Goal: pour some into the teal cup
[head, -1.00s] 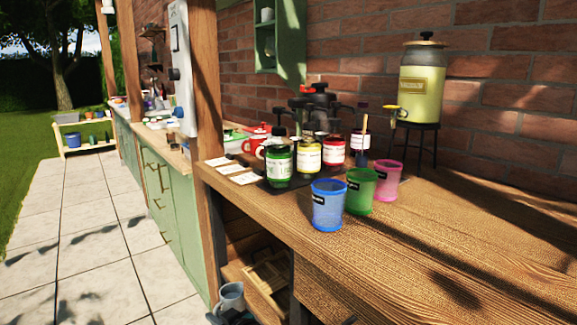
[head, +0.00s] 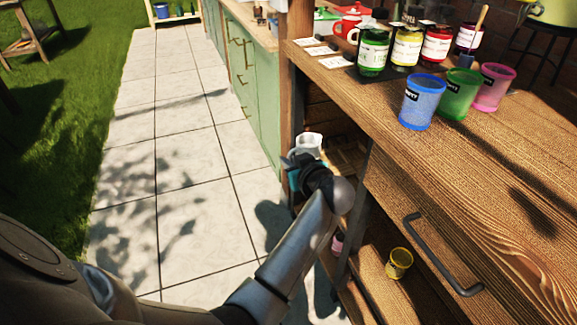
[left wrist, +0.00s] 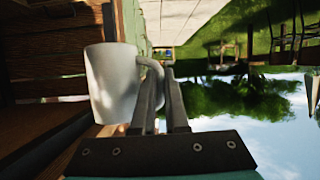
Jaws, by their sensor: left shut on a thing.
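My left gripper (head: 299,163) is shut on the handle of a pale grey mug (head: 308,144). In the left wrist view the fingers (left wrist: 168,74) pinch the handle, and the mug (left wrist: 112,84) is beside them. That view is upside down. The mug is beside the left end of the wooden table, below its top; its contents cannot be seen. On the table stand a blue cup (head: 422,103), a green cup (head: 459,95) and a pink cup (head: 494,88), each with a dark label. I cannot make out a clearly teal cup. My right gripper is not in view.
Green (head: 373,52), yellow (head: 406,48) and red (head: 436,45) labelled bottles stand behind the cups. A wooden post (head: 294,90) and table edge are close to the mug. A yellow cup (head: 398,262) is on the low shelf. The front tabletop is clear.

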